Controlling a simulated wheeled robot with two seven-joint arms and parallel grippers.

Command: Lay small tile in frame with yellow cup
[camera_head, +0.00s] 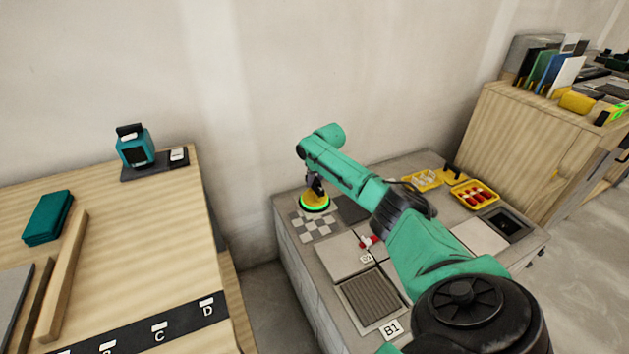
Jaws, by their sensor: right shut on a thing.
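My right gripper (316,186) points down at the far left of the grey work surface and is shut on the yellow cup (314,200), a round yellow disc with a glowing green rim. The cup is at the back edge of a grey-and-white checkered patch (312,228). I cannot tell whether it touches the surface or whether a small tile is under it. A dark square (351,209) lies just right of the cup. I cannot make out the frame for sure. My left gripper is not in view.
Pale slabs (343,257), a ribbed grey panel (370,301) and a red-and-white piece (368,241) lie nearer. Yellow trays (474,194) stand at the right. A wooden table (130,230) with a teal device (134,147) is at the left, beyond a gap.

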